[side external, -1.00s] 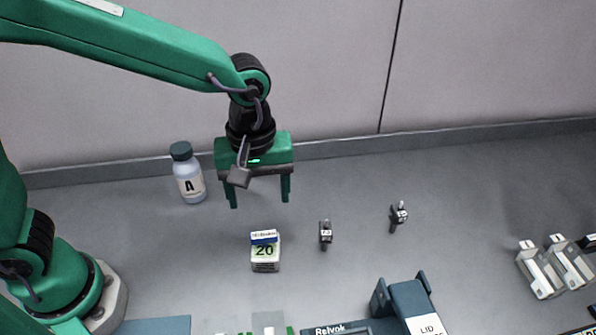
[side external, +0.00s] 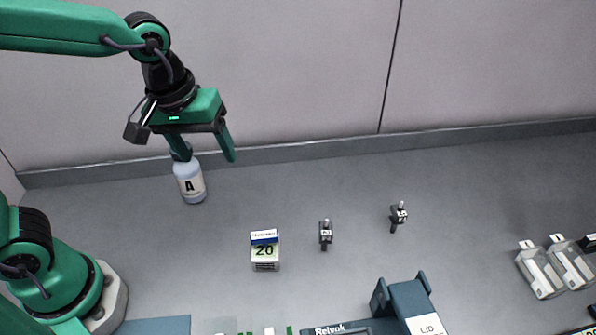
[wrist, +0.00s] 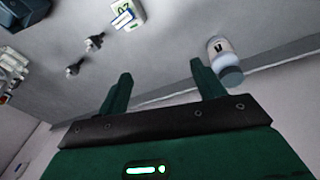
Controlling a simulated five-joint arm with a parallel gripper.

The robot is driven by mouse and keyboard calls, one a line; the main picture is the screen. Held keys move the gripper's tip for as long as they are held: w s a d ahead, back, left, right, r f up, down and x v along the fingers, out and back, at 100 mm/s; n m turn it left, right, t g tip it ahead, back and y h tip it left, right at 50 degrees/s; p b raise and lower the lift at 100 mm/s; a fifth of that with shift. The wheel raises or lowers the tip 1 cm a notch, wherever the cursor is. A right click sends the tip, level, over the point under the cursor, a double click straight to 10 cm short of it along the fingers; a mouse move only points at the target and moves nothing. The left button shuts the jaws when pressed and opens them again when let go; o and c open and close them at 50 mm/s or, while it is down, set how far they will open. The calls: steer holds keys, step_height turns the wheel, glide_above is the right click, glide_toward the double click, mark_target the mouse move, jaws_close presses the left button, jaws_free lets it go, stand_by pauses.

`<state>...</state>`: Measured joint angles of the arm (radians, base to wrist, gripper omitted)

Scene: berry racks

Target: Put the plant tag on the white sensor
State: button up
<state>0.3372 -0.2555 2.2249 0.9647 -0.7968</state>
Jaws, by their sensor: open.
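A white block marked 20, which looks like the white sensor (side external: 265,257), stands on the grey bench at centre. A small blue and white printed piece, which looks like the plant tag (side external: 264,237), lies on its top. I cannot tell from its print what it is. Block and piece also show at the top of the wrist view (wrist: 129,14). My gripper (side external: 206,155) is open and empty. It is raised and tilted, up and left of the block, well apart from it. In the side view one finger overlaps the bottle.
A bottle marked A (side external: 190,184) stands near the back wall, by my gripper in the picture. Two small dark clips (side external: 326,235) (side external: 398,216) stand right of the block. Pale grey units (side external: 541,270) are at far right. A blue-grey holder (side external: 408,303) is at the front.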

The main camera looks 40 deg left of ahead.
steer(key=s+a+r+m+t, duration=0.2)
steer(key=s+a+m, duration=0.3)
steer(key=a, duration=0.5)
steer(key=shift+s+r+t+y, duration=0.25)
steer(key=shift+s+t+y, duration=0.15)
steer(key=shift+s+t, duration=0.4)
